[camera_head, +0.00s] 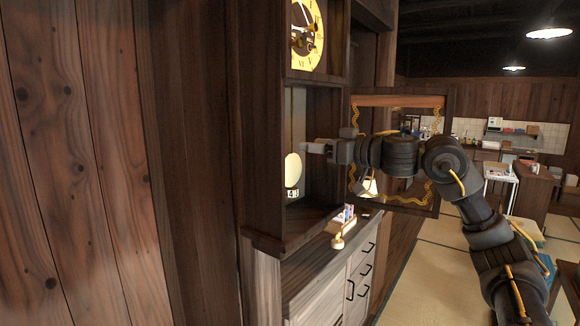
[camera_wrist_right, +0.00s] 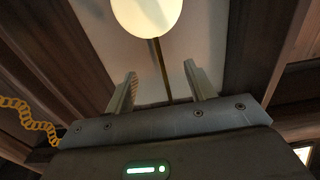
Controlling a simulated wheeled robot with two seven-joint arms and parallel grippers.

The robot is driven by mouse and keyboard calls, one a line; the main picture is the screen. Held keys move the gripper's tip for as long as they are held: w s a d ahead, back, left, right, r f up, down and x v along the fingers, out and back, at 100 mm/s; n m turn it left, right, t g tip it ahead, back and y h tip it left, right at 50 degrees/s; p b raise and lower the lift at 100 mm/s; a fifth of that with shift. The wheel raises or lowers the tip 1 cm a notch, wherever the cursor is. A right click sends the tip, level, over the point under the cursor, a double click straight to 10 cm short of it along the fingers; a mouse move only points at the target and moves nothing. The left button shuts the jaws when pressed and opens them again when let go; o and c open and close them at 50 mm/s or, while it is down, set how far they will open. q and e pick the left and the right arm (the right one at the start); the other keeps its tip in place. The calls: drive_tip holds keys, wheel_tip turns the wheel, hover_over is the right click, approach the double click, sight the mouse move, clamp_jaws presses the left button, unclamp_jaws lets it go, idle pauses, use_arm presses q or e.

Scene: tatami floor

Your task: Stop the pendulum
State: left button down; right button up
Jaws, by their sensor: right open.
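The pendulum's pale round bob (camera_head: 293,171) hangs in the open case of the tall wooden clock (camera_head: 264,200), below its yellow dial (camera_head: 307,36). My right gripper (camera_head: 306,147) reaches in from the right, with its fingertips close to the bob's upper right in the picture. In the right wrist view the bob (camera_wrist_right: 147,14) glows at the top. The thin rod (camera_wrist_right: 158,62) runs down from it between the two open fingers of my right gripper (camera_wrist_right: 161,70). I see no finger touching the rod; how deep it lies between them I cannot tell. My left gripper is out of view.
The clock's door (camera_head: 440,150) with gold trim stands open behind my right forearm. Wood panelling fills the left. Tatami floor (camera_head: 420,285) is at the lower right.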

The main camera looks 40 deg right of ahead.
drive_tip(key=shift+b+v, duration=0.55)
drive_tip(key=shift+v, duration=0.95)
